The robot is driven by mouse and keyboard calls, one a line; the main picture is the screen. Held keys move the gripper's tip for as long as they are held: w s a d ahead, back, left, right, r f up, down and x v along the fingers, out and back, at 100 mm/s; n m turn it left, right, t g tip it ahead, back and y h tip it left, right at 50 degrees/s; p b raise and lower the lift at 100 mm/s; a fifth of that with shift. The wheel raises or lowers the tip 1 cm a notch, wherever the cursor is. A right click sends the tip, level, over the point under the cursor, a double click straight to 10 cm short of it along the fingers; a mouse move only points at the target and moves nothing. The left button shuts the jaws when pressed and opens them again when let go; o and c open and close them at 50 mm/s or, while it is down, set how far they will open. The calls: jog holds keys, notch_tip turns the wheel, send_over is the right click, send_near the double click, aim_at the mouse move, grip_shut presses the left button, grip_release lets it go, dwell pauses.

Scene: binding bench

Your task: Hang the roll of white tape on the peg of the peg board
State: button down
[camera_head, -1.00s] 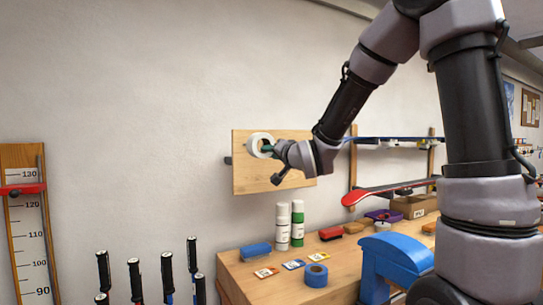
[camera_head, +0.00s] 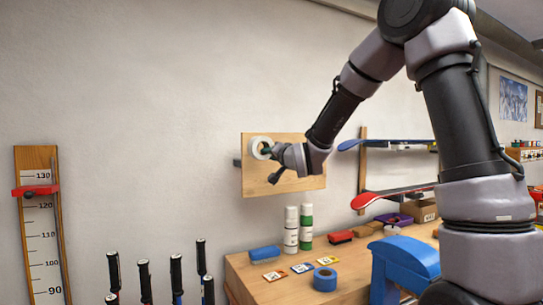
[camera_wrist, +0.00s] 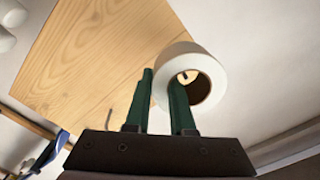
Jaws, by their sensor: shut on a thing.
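The roll of white tape (camera_head: 260,147) is in front of the upper left part of the wooden peg board (camera_head: 255,182) on the wall. In the wrist view the roll (camera_wrist: 183,60) has its hole partly facing me. My gripper (camera_head: 271,150) is shut on the roll's wall: in the wrist view one green finger (camera_wrist: 163,88) of the pair reaches toward the hole and the other lies outside. The board (camera_wrist: 95,50) fills the upper left there. I cannot make out the peg clearly, nor whether anything passes through the hole.
Below the board, a bench (camera_head: 250,285) holds white and green bottles (camera_head: 291,230), a blue tape roll (camera_head: 325,279), coloured cards and a blue brush. A wall rack with skis (camera_head: 400,190) stands to the right.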

jog(key=shift+f+x, duration=0.15)
jog(key=shift+x, duration=1)
jog(key=shift+f+x, duration=0.1)
jog(key=shift+x, duration=1.1)
jog(key=shift+w+f, duration=0.15)
jog(key=shift+f, duration=0.25)
jog(key=shift+f, duration=0.15)
jog(key=shift+c, duration=2.2)
grip_release()
jog(key=shift+r, duration=0.25)
jog(key=v, duration=1)
